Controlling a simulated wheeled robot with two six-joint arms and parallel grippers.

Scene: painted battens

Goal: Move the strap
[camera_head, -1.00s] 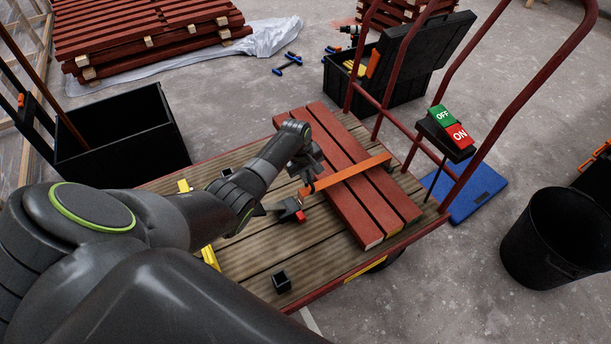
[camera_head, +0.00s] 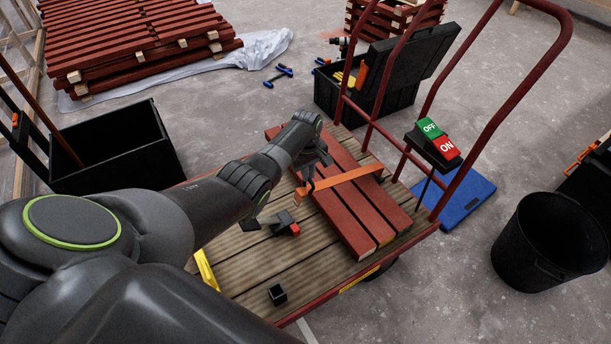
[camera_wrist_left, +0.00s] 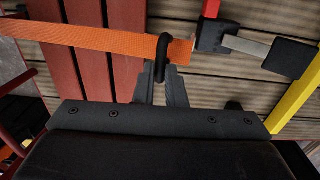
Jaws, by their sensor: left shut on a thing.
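The orange strap (camera_head: 345,184) lies across the red battens (camera_head: 343,215) on the cart, its left end reaching past their edge. In the left wrist view the strap (camera_wrist_left: 85,37) runs in from the left over the battens. My left gripper (camera_head: 306,184) is at the strap's left end, beside the battens. In the left wrist view its fingers (camera_wrist_left: 164,72) are close together, shut at the strap near its free end, with a dark rounded tip in front of the band. The fingers partly hide the strap there. My right gripper does not show.
The cart's deck (camera_head: 250,268) holds a black tool with a red part (camera_head: 287,226), a small black block (camera_head: 277,295) and a yellow bar (camera_head: 206,270). The red cart handle and an OFF/ON switch box (camera_head: 437,139) rise at the right. A black bin (camera_head: 549,245) stands beyond.

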